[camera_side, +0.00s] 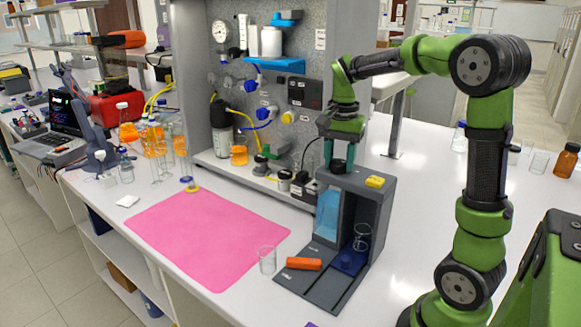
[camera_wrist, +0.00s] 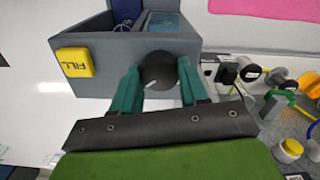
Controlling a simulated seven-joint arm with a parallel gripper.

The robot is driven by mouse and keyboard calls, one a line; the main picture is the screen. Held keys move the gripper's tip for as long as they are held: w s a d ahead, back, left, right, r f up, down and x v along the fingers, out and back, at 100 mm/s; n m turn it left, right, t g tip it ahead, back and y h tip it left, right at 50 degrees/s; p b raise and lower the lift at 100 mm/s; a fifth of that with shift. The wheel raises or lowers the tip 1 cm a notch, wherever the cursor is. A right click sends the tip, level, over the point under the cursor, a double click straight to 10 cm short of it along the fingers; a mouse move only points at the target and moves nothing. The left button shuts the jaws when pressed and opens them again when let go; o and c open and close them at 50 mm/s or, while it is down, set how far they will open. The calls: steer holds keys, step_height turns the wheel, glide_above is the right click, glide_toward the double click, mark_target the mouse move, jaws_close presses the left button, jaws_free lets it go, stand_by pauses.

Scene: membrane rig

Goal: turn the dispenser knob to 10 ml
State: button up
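The dispenser (camera_side: 376,207) is a grey-blue housing with a clear blue window, standing at the right of the bench. Its dark round knob (camera_wrist: 159,71) shows in the wrist view with a white pointer mark toward the lower left; no scale numbers are readable. My gripper (camera_side: 338,168) points down over the top of the dispenser. In the wrist view its two teal fingers (camera_wrist: 158,80) stand on either side of the knob, very close to it. I cannot tell whether they touch or grip it.
A yellow FILL button (camera_wrist: 75,62) is on the dispenser's top, also seen in the side view (camera_side: 375,181). A glass beaker (camera_side: 362,238) stands in the dispenser bay. An orange piece (camera_side: 304,263) and another beaker (camera_side: 267,260) are in front. A pink mat (camera_side: 207,235) lies left.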

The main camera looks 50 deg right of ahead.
mark_target(340, 162)
steer(key=o, duration=0.5)
step_height(340, 162, up, 17)
stand_by(0.4)
